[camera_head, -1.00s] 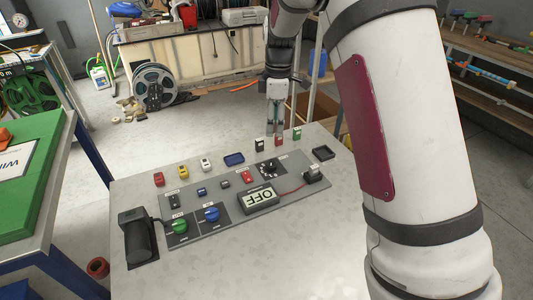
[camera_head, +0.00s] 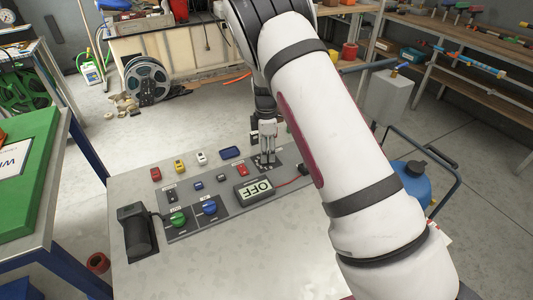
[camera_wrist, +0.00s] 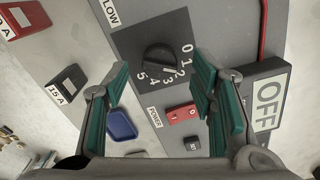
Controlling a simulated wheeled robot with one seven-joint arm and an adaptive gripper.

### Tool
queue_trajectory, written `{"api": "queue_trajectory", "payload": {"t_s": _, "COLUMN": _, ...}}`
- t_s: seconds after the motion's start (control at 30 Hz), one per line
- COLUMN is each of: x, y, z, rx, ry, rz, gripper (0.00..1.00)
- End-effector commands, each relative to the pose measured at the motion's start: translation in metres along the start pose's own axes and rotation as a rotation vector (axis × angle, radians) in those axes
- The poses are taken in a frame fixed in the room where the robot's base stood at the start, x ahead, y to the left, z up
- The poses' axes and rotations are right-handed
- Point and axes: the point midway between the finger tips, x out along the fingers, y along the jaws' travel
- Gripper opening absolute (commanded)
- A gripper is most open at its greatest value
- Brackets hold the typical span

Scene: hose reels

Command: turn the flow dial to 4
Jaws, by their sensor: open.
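The flow dial is a dark round knob (camera_wrist: 160,57) on a dark square plate in the wrist view. Numbers 0 to 5 curve around its right and lower sides, and a partly cut-off label reading "LOW" is beside it. I cannot clearly tell which number the knob points to. My gripper (camera_wrist: 161,78) is open, its teal-padded fingers apart on either side of the view, with the knob showing between and beyond them. Nothing is between the fingers. In the head view my gripper (camera_head: 267,160) points down over the panel's far right part and hides the dial.
The OFF display (camera_head: 254,189) lies close to my gripper. A red POWER switch (camera_wrist: 182,113) is beside the dial plate. A blue tray (camera_head: 231,153), small coloured blocks, a green knob (camera_head: 178,218) and a blue knob (camera_head: 210,207) are left of my gripper.

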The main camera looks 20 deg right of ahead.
Motion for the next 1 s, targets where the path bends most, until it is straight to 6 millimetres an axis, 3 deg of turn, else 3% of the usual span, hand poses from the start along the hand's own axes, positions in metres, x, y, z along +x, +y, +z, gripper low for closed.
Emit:
{"api": "queue_trajectory", "payload": {"t_s": 0.2, "x": 0.020, "y": 0.000, "z": 0.000, "rx": 0.001, "ry": 0.000, "rz": 0.000, "gripper": 0.51}}
{"api": "queue_trajectory", "payload": {"t_s": 0.53, "x": 0.023, "y": 0.000, "z": 0.000, "rx": 0.001, "ry": 0.000, "rz": 0.001, "gripper": 0.51}}
{"api": "queue_trajectory", "payload": {"t_s": 0.77, "x": 0.022, "y": 0.000, "z": 0.000, "rx": 0.001, "ry": 0.000, "rz": 0.001, "gripper": 0.03}}
{"api": "queue_trajectory", "payload": {"t_s": 1.0, "x": 0.022, "y": 0.001, "z": 0.000, "rx": 0.011, "ry": 0.001, "rz": 0.001, "gripper": 0.03}}
